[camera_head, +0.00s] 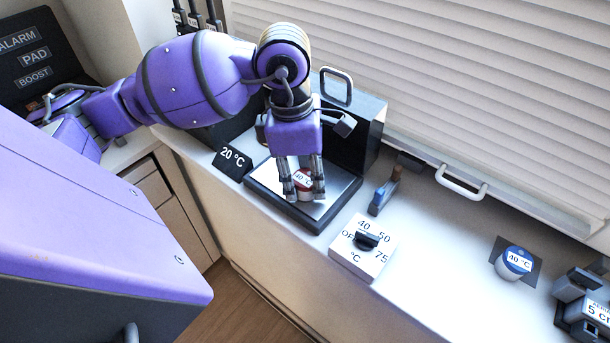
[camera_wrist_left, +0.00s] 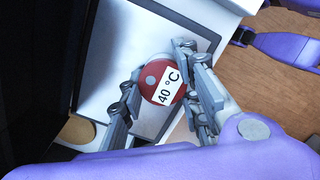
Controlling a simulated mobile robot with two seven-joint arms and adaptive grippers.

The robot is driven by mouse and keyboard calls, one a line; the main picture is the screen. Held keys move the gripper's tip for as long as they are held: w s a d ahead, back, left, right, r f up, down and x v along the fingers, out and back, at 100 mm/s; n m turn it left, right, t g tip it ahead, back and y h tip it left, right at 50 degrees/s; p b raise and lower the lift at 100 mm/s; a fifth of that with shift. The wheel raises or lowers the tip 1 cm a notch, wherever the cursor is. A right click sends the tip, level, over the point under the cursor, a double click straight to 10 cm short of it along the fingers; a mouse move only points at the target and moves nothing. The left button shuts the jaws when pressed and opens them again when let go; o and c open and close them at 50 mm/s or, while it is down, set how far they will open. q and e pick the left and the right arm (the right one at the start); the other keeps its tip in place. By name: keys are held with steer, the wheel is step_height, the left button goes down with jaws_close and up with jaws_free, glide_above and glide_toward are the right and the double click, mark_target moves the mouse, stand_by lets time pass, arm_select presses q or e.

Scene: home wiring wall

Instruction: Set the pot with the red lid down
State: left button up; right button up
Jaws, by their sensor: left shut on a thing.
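The pot with the red lid (camera_head: 303,180) carries a white "40 °C" label on its lid. My left gripper (camera_head: 304,192) points down and is shut on the pot, one finger on each side. In the left wrist view the red lid (camera_wrist_left: 163,82) sits between the two fingers (camera_wrist_left: 160,95). The pot is over the silver plate (camera_head: 340,187) of a black-edged device. I cannot tell whether its base touches the plate. My right gripper is not in view.
A black "20 °C" sign (camera_head: 233,161) stands left of the plate. A white dial box (camera_head: 363,247) stands in front of it, and a blue-topped switch (camera_head: 384,196) to its right. A blue-lidded "40 °C" pot (camera_head: 515,262) stands farther right.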

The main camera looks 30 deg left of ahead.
mark_target(297, 176)
arm_select(q)
steer(key=o, duration=1.2)
steer(key=shift+f, duration=0.1)
step_height(297, 176, up, 12)
steer(key=a, duration=0.1)
steer(key=shift+s, duration=0.35)
steer(key=shift+a, duration=0.1)
